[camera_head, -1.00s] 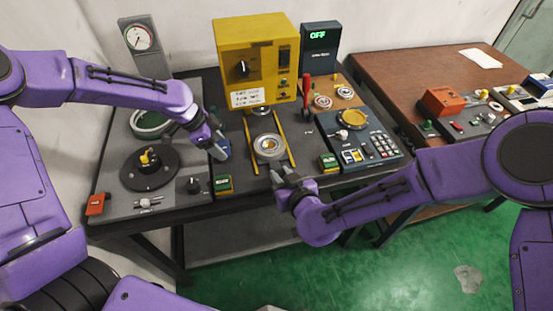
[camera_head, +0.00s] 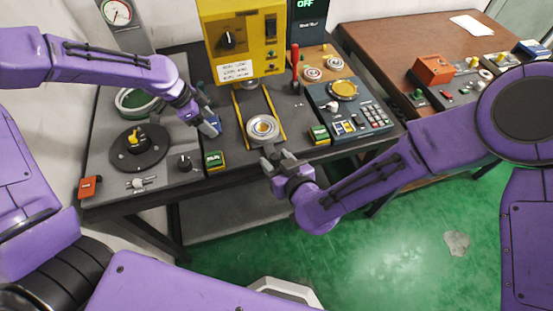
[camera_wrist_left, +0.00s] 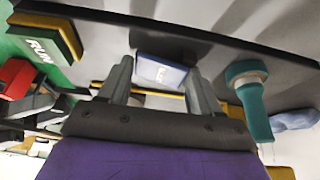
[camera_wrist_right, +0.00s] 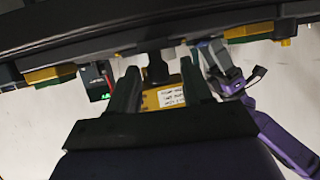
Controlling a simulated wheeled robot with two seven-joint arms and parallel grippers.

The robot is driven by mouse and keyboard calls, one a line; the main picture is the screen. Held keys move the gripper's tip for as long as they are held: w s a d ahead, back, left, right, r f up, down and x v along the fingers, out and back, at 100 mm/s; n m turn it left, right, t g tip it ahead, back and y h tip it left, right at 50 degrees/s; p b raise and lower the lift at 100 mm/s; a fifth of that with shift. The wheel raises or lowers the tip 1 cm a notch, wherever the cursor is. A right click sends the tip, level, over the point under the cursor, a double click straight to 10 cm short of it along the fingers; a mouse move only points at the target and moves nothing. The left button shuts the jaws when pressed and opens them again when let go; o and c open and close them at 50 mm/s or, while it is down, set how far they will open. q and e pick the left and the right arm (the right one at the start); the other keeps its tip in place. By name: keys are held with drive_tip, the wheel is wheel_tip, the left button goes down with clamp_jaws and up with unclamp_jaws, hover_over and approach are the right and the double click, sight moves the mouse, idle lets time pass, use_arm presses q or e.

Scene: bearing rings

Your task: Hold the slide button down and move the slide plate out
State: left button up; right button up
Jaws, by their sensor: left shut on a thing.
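The slide plate (camera_head: 262,143), carrying a silver bearing ring (camera_head: 262,128), lies between two yellow rails at the front of the yellow press. My left gripper (camera_head: 210,128) is at the left of the rails. In the left wrist view, its fingers (camera_wrist_left: 160,88) are on both sides of a blue labelled block, seemingly the slide button (camera_wrist_left: 161,73). Whether the button is pressed cannot be told. My right gripper (camera_head: 272,156) is just in front of the ring at the table edge. In the right wrist view, its fingers (camera_wrist_right: 162,84) are apart, with a dark post (camera_wrist_right: 157,66) between them.
The yellow press (camera_head: 243,42) stands behind the rails, and a red lever (camera_head: 295,70) is to their right. A RUN block (camera_head: 214,160) and another green-yellow block (camera_head: 319,134) flank the front edge. A keypad console (camera_head: 350,108) is at the right.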

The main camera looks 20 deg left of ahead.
use_arm(q)
drive_tip(key=o, duration=1.1)
drive_tip(key=shift+r, duration=0.1)
use_arm(e)
drive_tip(key=v, duration=0.7)
drive_tip(key=shift+s, duration=0.2)
drive_tip(key=shift+d+r, duration=0.1)
use_arm(q)
drive_tip(key=shift+r, duration=0.2)
drive_tip(key=v, duration=1)
drive_tip(key=shift+s, duration=0.15)
drive_tip(key=shift+a, duration=0.15)
